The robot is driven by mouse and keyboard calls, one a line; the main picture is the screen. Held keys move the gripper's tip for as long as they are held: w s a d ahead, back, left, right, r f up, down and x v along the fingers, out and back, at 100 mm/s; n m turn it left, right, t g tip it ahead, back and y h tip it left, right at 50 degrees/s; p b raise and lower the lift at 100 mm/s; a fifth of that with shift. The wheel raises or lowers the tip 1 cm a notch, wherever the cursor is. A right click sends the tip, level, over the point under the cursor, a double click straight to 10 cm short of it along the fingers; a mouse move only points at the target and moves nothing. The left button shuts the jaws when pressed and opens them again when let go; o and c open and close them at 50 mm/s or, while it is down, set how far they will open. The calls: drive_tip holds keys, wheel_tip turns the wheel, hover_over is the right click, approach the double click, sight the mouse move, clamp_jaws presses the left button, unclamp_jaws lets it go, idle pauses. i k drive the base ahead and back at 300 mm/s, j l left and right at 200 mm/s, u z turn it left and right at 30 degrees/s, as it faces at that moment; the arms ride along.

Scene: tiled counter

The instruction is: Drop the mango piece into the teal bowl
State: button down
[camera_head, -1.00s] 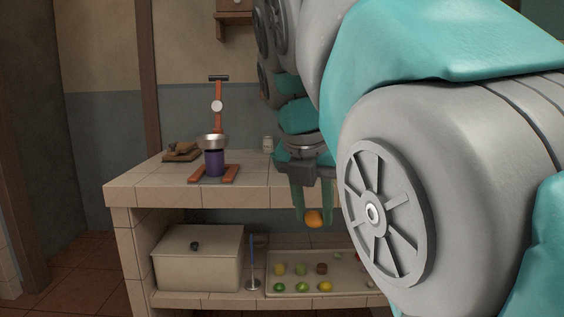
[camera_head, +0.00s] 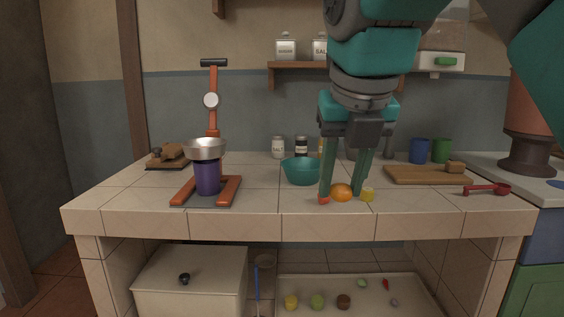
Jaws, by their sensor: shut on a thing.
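My gripper (camera_head: 341,194) is shut on an orange, rounded piece that I take to be the mango piece (camera_head: 341,192), held low between its two fingertips. The fingers point straight down. The teal bowl (camera_head: 300,173) stands on the tiled counter, to the left of the gripper and seemingly behind it. The left finger is close to the bowl's right edge in the picture. The bowl's inside shows only as a thin strip. I cannot tell how high the piece is above the counter.
A small red bit (camera_head: 324,201) and a yellow piece (camera_head: 368,194) show beside the fingertips. A purple-and-orange press (camera_head: 207,178) stands at left. A cutting board (camera_head: 424,175), red scoop (camera_head: 488,189), and blue and green cups (camera_head: 419,151) are at right. Jars stand behind the bowl.

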sight(295, 184)
drive_tip(key=i, duration=1.15)
drive_tip(key=k+l, duration=0.1)
drive_tip(key=l, duration=0.55)
drive_tip(key=k+j, duration=0.15)
drive_tip(key=k, duration=0.2)
